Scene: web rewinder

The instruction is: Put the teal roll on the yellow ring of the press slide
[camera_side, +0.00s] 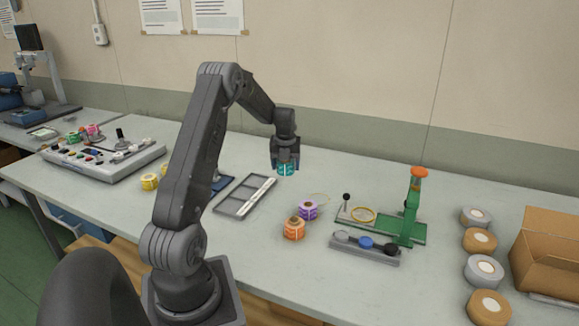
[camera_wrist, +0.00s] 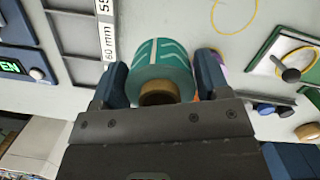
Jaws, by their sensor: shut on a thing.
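My gripper (camera_side: 286,163) is shut on the teal roll (camera_side: 286,170) and holds it above the table, over the right end of the grey tray. In the wrist view the teal roll (camera_wrist: 162,68) sits between the two fingers, with its brown core facing the camera. The yellow ring (camera_side: 363,214) lies on the plate of the green press (camera_side: 412,210), to the right of my gripper and apart from the roll. The ring also shows at the right of the wrist view (camera_wrist: 292,52), partly hidden behind a dark knob.
A purple roll (camera_side: 308,210) and an orange roll (camera_side: 294,228) stand left of the press. A button bar (camera_side: 365,249) lies in front of it. Several tape rolls and a cardboard box (camera_side: 550,250) are at the right. The grey tray (camera_side: 245,196) lies below my gripper.

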